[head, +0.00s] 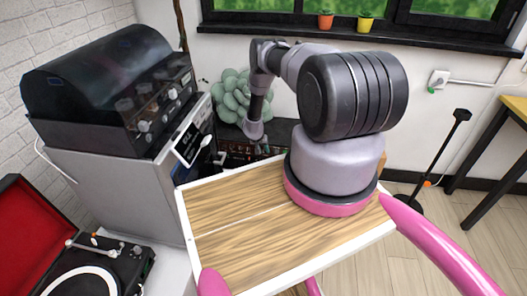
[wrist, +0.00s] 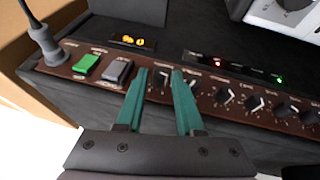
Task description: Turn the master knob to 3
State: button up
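A dark amplifier (head: 236,155) with a brown control panel stands low behind my wooden deck in the head view. In the wrist view its panel (wrist: 70,68) carries a row of black knobs with white marks. One knob (wrist: 160,82) sits between my gripper's two green fingertips (wrist: 160,74). The fingers stand apart, one on each side of it; I cannot tell if they touch it. Other knobs, such as this one (wrist: 222,97), run on to the right. The labels are too small to read, so which one is the master knob is unclear.
A green switch (wrist: 86,66), a grey switch (wrist: 117,71) and a plugged cable (wrist: 45,43) are left of the fingers. In the head view, a pale green plant (head: 236,97) stands behind, and a grey machine (head: 115,95) at left.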

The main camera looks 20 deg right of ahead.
grip_shut()
jog(key=shift+w+d+r+t+y, duration=0.1)
jog(key=shift+w+t+y, duration=0.05)
jog(key=shift+t+y, duration=0.2)
jog(key=shift+s+d+m+y, duration=0.3)
jog(key=shift+s+y, duration=0.15)
jog(key=shift+y, duration=0.2)
jog(key=shift+a+t, duration=0.1)
jog(key=shift+t, duration=0.25)
jog(key=shift+w, duration=0.1)
grip_release()
